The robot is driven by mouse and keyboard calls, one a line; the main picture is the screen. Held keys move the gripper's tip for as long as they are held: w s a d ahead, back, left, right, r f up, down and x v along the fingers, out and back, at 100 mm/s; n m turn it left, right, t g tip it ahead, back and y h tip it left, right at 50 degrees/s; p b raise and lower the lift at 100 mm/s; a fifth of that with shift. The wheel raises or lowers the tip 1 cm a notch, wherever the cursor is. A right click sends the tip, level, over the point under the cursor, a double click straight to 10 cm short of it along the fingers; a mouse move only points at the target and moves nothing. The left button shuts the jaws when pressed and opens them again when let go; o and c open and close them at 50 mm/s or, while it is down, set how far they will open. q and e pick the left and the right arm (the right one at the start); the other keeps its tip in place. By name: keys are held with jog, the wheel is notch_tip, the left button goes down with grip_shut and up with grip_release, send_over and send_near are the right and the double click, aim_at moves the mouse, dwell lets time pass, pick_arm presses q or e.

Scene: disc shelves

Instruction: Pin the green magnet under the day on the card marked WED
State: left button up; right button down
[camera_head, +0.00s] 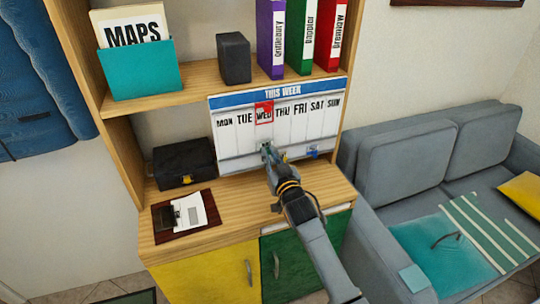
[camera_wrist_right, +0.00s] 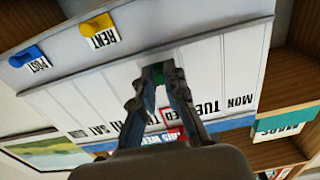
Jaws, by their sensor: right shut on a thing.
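My right gripper (camera_head: 267,149) is shut on the green magnet (camera_wrist_right: 157,70), low in front of the white THIS WEEK board (camera_head: 229,147). The magnet shows as a small green patch between the fingertips in the wrist view. It looks close to the board, below the WED label (camera_head: 264,115); I cannot tell if it touches. A red frame (camera_head: 264,105) surrounds WED. In the wrist view, the board is upside down and my fingers partly cover the day names. My left gripper is not in view.
In the wrist view, a yellow magnet (camera_wrist_right: 97,24) sits by a RENT label and a blue magnet (camera_wrist_right: 27,56) by a POST label. A black box (camera_head: 183,163) and a dark red mat (camera_head: 165,226) with a white card lie left. Binders (camera_head: 300,38) stand above.

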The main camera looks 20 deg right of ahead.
jog(key=shift+w, duration=0.55)
dwell(0.4)
jog(key=c, duration=1.3)
grip_release()
jog(key=shift+s, duration=0.1)
jog(key=s, duration=1.2)
jog(key=shift+d, duration=0.2)
